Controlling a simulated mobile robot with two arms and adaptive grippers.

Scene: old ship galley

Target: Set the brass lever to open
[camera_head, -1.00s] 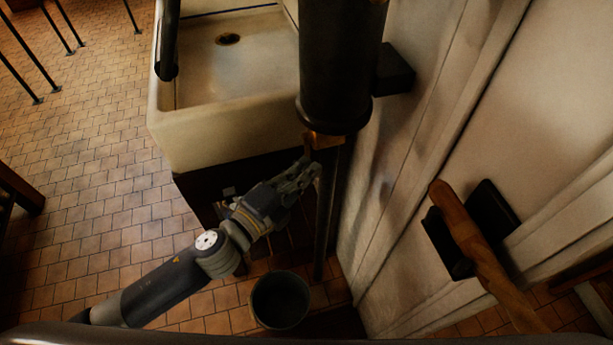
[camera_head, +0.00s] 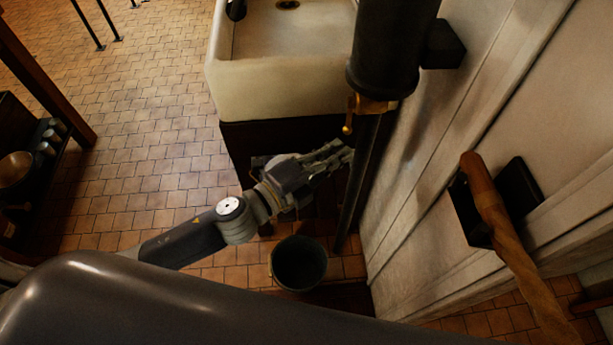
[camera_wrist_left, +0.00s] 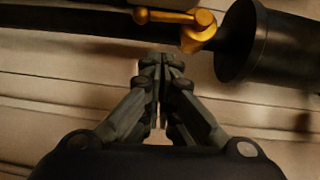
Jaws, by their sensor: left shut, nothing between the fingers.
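The brass lever (camera_head: 348,117) sits on a small brass valve (camera_head: 374,104) under a thick black cylinder, where a thin dark pipe leaves downward. The lever hangs down beside the pipe, roughly along it. In the left wrist view the lever (camera_wrist_left: 165,16) lies at the top, parallel to the pipe, with its round pivot (camera_wrist_left: 204,18) at its right end. My left gripper (camera_head: 346,153) is shut and empty, just below the lever and apart from it. Its fingertips also show in the left wrist view (camera_wrist_left: 161,62), pointing toward the pipe. My right gripper is out of view.
The black cylinder (camera_head: 392,50) stands against the pale panelled wall (camera_head: 440,140). A white sink (camera_head: 275,95) is behind left. A bucket (camera_head: 299,264) stands on the tiles below my left gripper. A wooden handle (camera_head: 505,235) projects at right. Open floor lies left.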

